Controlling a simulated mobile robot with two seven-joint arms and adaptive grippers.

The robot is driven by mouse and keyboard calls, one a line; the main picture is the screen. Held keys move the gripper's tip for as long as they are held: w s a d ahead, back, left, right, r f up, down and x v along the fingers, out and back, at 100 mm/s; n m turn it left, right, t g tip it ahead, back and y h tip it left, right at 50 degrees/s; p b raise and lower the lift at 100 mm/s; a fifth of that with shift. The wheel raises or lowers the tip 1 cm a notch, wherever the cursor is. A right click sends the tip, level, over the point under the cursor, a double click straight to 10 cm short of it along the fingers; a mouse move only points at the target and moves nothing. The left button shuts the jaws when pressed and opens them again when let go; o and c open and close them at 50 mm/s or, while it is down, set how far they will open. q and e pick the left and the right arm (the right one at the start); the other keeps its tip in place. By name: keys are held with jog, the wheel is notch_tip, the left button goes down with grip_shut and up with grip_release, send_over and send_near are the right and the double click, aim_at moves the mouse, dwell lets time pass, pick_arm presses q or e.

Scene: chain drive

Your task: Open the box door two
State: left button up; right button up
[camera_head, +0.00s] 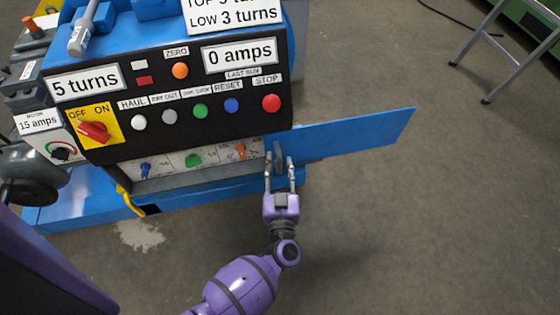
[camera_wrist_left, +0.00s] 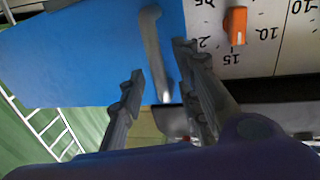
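My left gripper (camera_head: 280,166) is open, with a finger on each side of the handle. A gap shows between the fingers and the handle in the left wrist view; contact cannot be told. My right gripper is not in view.
Inside the box is a white dial panel (camera_head: 170,163) with a blue, a green and an orange knob (camera_head: 240,151). A ladder (camera_head: 487,75) stands at the upper right. The floor (camera_head: 430,220) right of the door is clear.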

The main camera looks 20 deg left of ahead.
pick_arm(q)
jog(key=shift+x, duration=0.9)
grip_shut()
jog(key=shift+d, duration=0.1)
